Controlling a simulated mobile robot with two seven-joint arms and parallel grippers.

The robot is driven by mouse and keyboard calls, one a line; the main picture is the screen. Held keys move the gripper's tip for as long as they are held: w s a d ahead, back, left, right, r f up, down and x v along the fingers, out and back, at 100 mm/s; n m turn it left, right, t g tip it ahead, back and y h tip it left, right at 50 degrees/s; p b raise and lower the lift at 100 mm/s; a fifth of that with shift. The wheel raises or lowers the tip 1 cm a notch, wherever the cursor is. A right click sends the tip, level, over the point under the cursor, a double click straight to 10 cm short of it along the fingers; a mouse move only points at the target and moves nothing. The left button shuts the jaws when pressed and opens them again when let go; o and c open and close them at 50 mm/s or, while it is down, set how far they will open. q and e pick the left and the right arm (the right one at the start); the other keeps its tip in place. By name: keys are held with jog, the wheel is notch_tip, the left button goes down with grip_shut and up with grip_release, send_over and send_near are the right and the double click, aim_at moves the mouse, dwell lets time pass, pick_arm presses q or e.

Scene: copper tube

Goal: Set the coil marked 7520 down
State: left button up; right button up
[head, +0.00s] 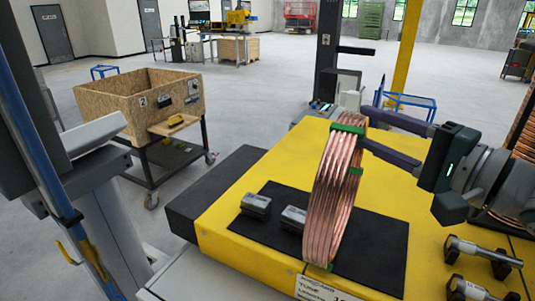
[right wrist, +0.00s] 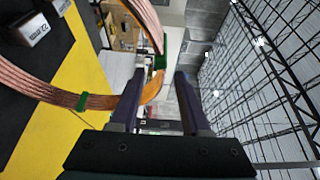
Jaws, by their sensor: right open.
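A copper coil (head: 338,200) with green bands stands upright on a black mat (head: 375,255) on the yellow table. I cannot read a 7520 mark on it. My right gripper (head: 367,127) is open at the coil's upper right side, its purple fingers reaching in from the right. In the right wrist view, the coil (right wrist: 98,102) runs behind one finger, and part of its rim shows between the open fingers (right wrist: 158,80). I cannot tell whether they touch it. My left gripper is not in view.
Two small metal blocks (head: 256,205) (head: 293,218) with labels sit on the mat, left of the coil. Metal handle-like parts (head: 482,252) lie at the table's right. A wooden crate (head: 140,100) on a cart stands to the left. Another copper coil (head: 522,135) shows at the right edge.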

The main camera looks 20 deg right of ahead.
jog(key=shift+x, duration=1.25)
jog(key=shift+a, duration=0.1)
grip_shut()
jog(key=shift+r, duration=0.2)
